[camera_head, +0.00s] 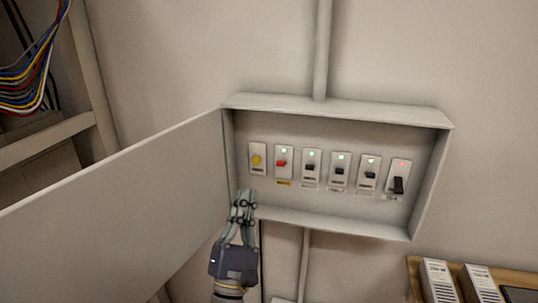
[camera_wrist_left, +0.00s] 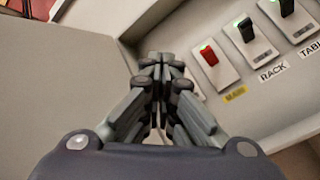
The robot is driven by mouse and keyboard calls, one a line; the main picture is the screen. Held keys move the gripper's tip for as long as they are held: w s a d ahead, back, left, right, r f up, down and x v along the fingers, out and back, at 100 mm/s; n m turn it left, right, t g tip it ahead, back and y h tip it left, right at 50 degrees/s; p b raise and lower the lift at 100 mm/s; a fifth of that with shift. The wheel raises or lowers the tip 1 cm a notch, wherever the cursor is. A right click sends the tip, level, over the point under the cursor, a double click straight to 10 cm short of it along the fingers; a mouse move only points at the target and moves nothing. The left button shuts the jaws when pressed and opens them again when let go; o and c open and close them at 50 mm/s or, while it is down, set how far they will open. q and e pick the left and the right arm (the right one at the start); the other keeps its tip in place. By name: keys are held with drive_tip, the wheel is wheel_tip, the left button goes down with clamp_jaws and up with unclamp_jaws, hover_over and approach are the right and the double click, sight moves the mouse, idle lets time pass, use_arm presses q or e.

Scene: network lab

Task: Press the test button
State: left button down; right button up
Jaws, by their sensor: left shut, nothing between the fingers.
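The test button is a round yellow button (camera_head: 257,160) on a pale plate, at the left end of the row in the open wall box. My left gripper (camera_head: 244,196) is shut and empty. Its fingertips point up at the box's lower left, below the yellow button and apart from it in the head view. In the left wrist view the closed fingers (camera_wrist_left: 162,62) cover the place left of the red switch (camera_wrist_left: 209,56), and I cannot see the yellow button there. My right gripper is out of view.
The box door (camera_head: 120,205) stands open on the left, close to my left arm. Right of the button are the red switch and several black switches; the rightmost black switch (camera_head: 398,185) has a red light, the others green. A wooden board (camera_head: 414,275) is at lower right.

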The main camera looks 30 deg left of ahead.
sight(257, 160)
use_arm(q)
drive_tip(key=shift+n+y, duration=0.8)
drive_tip(key=w, duration=0.2)
drive_tip(key=w+a+r+b, duration=0.1)
drive_tip(key=w, duration=0.2)
drive_tip(key=w+a+r, duration=0.1)
drive_tip(key=w, duration=0.1)
drive_tip(key=shift+w+a, duration=0.2)
drive_tip(key=shift+w, duration=0.15)
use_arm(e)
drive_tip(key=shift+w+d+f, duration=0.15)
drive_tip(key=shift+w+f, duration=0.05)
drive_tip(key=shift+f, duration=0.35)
use_arm(q)
drive_tip(key=shift+r, duration=0.1)
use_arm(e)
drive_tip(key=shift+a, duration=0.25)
use_arm(q)
drive_tip(key=shift+b, duration=0.3)
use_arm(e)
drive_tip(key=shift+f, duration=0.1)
use_arm(q)
drive_tip(key=shift+w+a, duration=0.1)
drive_tip(key=shift+w, duration=0.3)
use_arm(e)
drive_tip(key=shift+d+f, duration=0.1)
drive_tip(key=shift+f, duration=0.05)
